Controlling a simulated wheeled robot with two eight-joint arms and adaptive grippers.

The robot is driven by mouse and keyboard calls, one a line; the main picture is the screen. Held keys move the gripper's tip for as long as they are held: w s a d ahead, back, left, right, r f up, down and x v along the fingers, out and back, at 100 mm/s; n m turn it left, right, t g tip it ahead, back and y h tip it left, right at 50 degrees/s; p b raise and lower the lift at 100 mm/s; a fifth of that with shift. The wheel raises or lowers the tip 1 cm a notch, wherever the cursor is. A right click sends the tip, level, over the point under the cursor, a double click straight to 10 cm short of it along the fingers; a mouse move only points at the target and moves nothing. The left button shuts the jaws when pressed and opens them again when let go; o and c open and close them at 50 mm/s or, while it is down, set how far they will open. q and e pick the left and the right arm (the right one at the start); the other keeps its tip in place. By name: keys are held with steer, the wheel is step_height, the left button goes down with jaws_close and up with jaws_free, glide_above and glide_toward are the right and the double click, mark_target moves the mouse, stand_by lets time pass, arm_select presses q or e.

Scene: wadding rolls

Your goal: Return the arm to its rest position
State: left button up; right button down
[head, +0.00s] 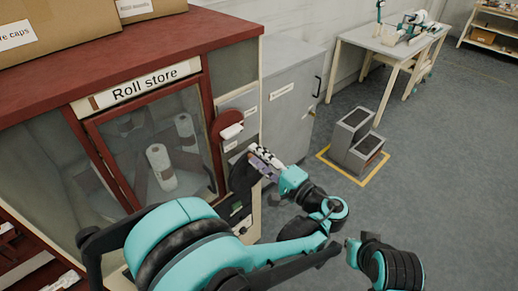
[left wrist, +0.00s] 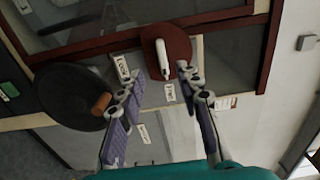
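My left arm reaches in from the bottom of the head view, in front of the roll store. Its left gripper (head: 262,160) is near the panel on the cabinet's right side. In the left wrist view the left gripper (left wrist: 161,76) has its two fingers spread, with nothing held between them. Beyond the fingertips is a dark red disc (left wrist: 178,38) with a white handle (left wrist: 163,60). A black disc (left wrist: 62,97) with a wooden knob (left wrist: 101,104) lies left of the fingers.
The roll store (head: 135,92) stands close on the left, with white rolls (head: 160,167) behind its glass. A grey cabinet (head: 290,105) stands beside it. Grey steps (head: 352,140) stand inside a yellow floor outline. A table (head: 395,45) is farther back. The floor at right is clear.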

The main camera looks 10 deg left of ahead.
arm_select(q)
steer(key=s+a+f+n+g+h, duration=0.1)
steer(key=s+a+f+g+h, duration=0.35)
steer(key=a, duration=0.65)
steer(key=s+d+f+n+h, duration=0.1)
steer(key=s+f+n+h, duration=0.1)
steer(key=s+h, duration=0.3)
steer(key=s+d+f+n+h, duration=0.1)
steer(key=s+f+n+h, duration=0.2)
steer(key=s, duration=0.4)
steer(key=shift+f+n+h, duration=0.3)
steer(key=shift+n+h, duration=0.4)
steer(key=shift+h, duration=0.15)
steer(key=shift+s+t, duration=0.1)
steer(key=shift+t, duration=0.15)
